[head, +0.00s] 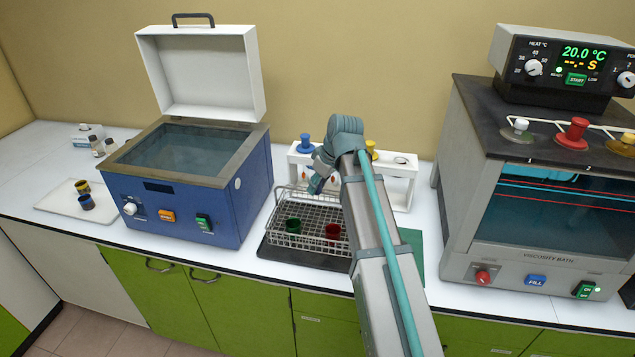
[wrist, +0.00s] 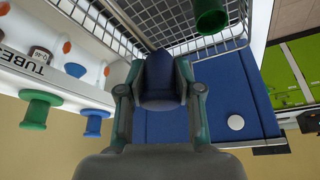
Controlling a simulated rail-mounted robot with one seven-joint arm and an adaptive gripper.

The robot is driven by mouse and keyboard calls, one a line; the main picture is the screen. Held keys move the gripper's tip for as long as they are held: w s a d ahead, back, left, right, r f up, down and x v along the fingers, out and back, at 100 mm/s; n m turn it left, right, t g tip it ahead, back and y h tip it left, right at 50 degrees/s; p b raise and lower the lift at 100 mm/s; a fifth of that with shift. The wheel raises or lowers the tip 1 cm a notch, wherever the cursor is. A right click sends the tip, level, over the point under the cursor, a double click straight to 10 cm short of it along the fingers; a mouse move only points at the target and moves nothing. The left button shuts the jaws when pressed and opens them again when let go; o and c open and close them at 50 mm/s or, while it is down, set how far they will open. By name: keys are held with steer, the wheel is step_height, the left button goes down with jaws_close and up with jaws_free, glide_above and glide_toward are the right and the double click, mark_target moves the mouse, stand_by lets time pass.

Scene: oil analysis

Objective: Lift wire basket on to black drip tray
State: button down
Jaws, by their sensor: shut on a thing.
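The wire basket (head: 289,240) is over the black drip tray (head: 302,256) in the head view, roughly level. I cannot tell whether its base touches the tray. It holds a green cup (head: 292,225) and a red cup (head: 333,231). My gripper (head: 316,186) is at the basket's back side, partly hidden by my arm. In the wrist view my gripper (wrist: 162,92) is closed around a dark blue piece (wrist: 162,80), which looks like the basket's grip. The basket's wires (wrist: 222,47) and the green cup (wrist: 210,18) show beyond the fingers.
A blue bath (head: 190,205) with its white lid (head: 205,75) raised stands left of the basket. A white tube rack (head: 400,185) is close behind. The grey viscosity bath (head: 535,258) stands at the right. A white tray (head: 62,205) with small jars is far left.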

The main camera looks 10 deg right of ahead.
steer(key=shift+f+b, duration=0.55)
steer(key=shift+f, duration=1.25)
steer(key=c, duration=0.7)
jaws_free()
steer(key=v, duration=1.2)
